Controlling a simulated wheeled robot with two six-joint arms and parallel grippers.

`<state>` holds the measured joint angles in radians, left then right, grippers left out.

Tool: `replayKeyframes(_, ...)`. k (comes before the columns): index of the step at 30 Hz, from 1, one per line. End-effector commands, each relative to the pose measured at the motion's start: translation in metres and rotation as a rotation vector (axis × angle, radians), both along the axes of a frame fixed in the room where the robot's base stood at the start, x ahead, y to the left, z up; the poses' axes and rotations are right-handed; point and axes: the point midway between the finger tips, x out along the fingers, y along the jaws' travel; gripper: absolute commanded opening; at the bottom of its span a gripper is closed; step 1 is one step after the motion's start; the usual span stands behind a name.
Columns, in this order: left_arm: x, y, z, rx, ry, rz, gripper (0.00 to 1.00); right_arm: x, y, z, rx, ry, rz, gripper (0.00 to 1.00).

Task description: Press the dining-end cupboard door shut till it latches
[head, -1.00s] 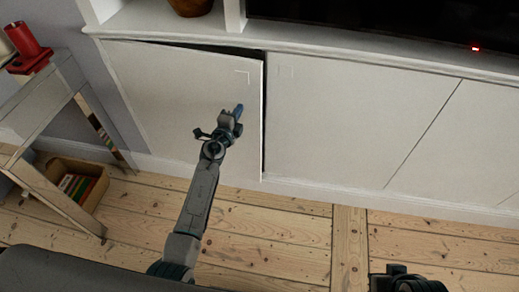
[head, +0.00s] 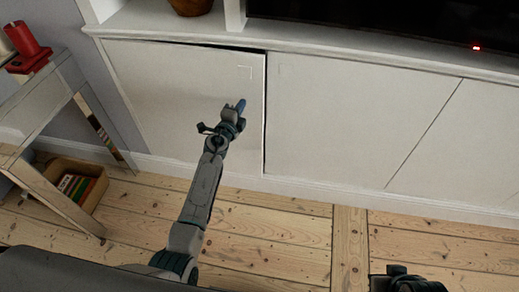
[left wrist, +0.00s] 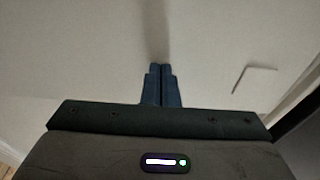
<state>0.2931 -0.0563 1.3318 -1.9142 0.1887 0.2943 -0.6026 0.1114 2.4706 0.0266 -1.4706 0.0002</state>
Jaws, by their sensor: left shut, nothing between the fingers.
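The dining-end cupboard door (head: 165,105) is the white left-hand panel under the shelf in the head view. It stands slightly proud of the neighbouring panel, with a thin dark gap along its top and right edge. My left gripper (head: 241,104) is shut and empty, its blue fingertips at the door's face near the right edge, below a faint corner mark. In the left wrist view the shut fingers (left wrist: 161,72) point at the pale door face (left wrist: 90,55); whether they touch it is hard to tell. My right gripper's fingers are not visible.
A wooden stand (head: 45,105) with a red object (head: 27,42) is at the left, and a box of books (head: 75,186) sits on the floor by it. More white panels (head: 355,115) continue right. The floorboards (head: 270,235) in front are clear.

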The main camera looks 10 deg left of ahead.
Motion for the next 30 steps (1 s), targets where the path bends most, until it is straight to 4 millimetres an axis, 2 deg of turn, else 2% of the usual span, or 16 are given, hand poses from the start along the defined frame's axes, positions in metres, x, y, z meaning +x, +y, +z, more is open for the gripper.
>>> replayKeyframes(30,0.025,-0.006,0.000,-0.001,-0.001,-0.001,0.00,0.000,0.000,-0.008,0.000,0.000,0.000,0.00)
